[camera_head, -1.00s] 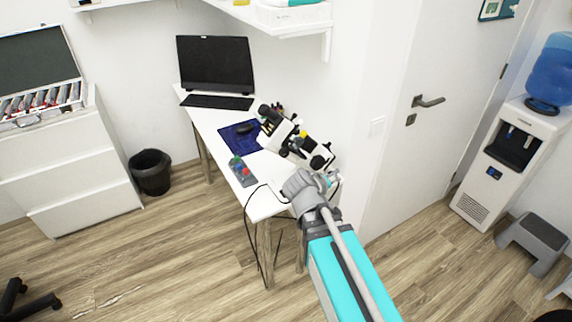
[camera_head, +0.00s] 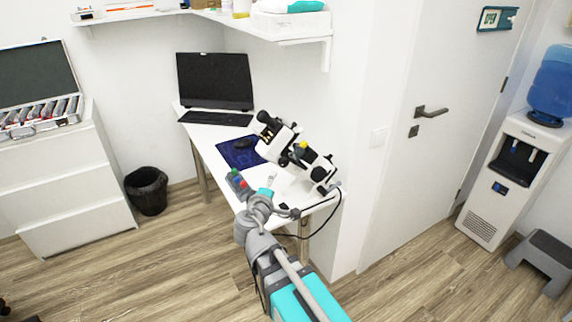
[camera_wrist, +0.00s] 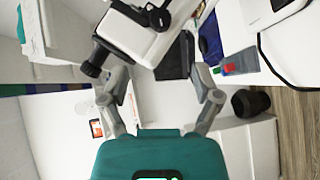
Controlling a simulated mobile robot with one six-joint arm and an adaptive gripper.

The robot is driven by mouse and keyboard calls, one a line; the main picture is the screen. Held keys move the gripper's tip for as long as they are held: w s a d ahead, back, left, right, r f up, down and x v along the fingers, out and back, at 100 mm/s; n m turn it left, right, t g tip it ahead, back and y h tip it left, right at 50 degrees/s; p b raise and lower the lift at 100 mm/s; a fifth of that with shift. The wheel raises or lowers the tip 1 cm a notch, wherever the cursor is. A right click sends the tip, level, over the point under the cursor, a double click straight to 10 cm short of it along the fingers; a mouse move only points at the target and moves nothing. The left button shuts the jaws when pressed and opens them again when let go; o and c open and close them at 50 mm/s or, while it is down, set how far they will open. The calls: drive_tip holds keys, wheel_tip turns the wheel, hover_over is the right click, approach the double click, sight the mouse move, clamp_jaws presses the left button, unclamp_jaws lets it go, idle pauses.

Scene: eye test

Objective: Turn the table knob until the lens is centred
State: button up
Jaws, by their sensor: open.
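The white lens instrument (camera_head: 292,152) with black parts stands tilted on the white desk (camera_head: 212,135). It has a black eyepiece, a small yellow cap and several black knobs, one of them at its lower right (camera_head: 320,174). My gripper (camera_head: 271,180) is open and empty in front of the instrument, above the desk's near part. In the wrist view my two fingers (camera_wrist: 157,62) are spread apart, and the instrument (camera_wrist: 138,32) with a black knob (camera_wrist: 92,66) lies beyond and above them. I cannot tell which knob is the table knob. The lens cannot be made out.
A remote-like box with coloured buttons (camera_head: 238,184) lies left of my gripper, and a blue mat (camera_head: 232,158) with a mouse lies behind it. A cable (camera_head: 325,222) hangs off the desk's right edge.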

sight(284, 164)
drive_tip(key=shift+w, duration=0.15)
drive_tip(key=b+x, duration=0.1)
drive_tip(key=x, duration=1.2)
drive_tip(key=shift+w, duration=0.25)
clamp_jaws()
